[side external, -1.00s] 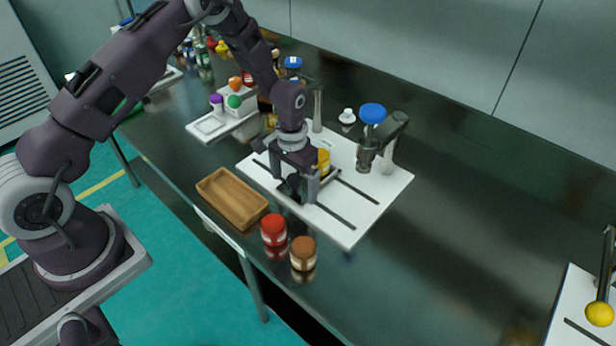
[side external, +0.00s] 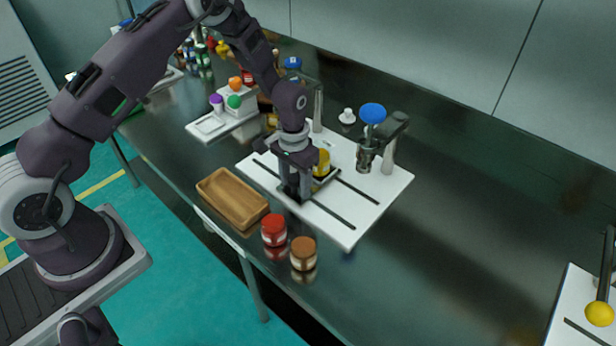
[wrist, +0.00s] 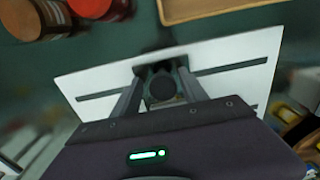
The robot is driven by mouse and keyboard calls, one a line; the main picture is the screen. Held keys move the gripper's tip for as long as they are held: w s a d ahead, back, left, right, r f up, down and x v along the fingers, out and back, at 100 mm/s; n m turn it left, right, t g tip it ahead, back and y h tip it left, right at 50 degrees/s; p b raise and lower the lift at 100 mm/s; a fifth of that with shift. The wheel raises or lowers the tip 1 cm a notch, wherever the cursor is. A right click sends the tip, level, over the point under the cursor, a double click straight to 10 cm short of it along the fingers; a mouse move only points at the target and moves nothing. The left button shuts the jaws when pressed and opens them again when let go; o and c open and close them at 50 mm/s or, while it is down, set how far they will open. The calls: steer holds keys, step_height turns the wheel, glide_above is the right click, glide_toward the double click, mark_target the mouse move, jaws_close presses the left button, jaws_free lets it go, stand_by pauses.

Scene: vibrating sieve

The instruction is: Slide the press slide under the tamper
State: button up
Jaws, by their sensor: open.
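The press slide (side external: 327,177) is a dark carriage on the white slotted board, with a yellow cup-like part (side external: 322,162) on it. The tamper (side external: 367,152) hangs from an arm on a post at the board's right rear, under a blue knob (side external: 372,113); the slide sits to its left, apart from it. My gripper (side external: 296,192) is open and low over the board at the slide's near left side. In the wrist view its fingers (wrist: 160,95) stand either side of a dark round knob (wrist: 162,88). Whether they touch it is unclear.
The white board (side external: 345,232) has two dark slots. A wooden tray (side external: 232,198), a red-lidded jar (side external: 274,230) and a brown-lidded jar (side external: 303,253) stand near the front edge. A second post (side external: 318,110) rises behind my gripper.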

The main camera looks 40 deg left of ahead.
steer(key=shift+d, duration=6.65)
steer(key=o, duration=1.1)
step_height(320, 180, up, 18)
steer(key=s+a+t, duration=0.1)
steer(key=s+a, duration=0.1)
steer(key=a, duration=0.1)
steer(key=s+a+r+t, duration=0.1)
steer(key=s+a+r, duration=0.1)
steer(key=s+r, duration=0.3)
steer(key=s+a+r+t, duration=0.1)
steer(key=s+a+r, duration=0.1)
steer(key=r, duration=0.5)
steer(key=s+a+r+t, duration=0.1)
steer(key=s, duration=0.5)
steer(key=s+a+r, duration=0.1)
steer(key=s+a, duration=0.1)
steer(key=s, duration=0.5)
steer(key=s+a+r+t, duration=0.1)
steer(key=s+a, duration=0.1)
steer(key=s, duration=0.4)
steer(key=shift+s+r+t, duration=0.2)
steer(key=shift+r+t, duration=0.1)
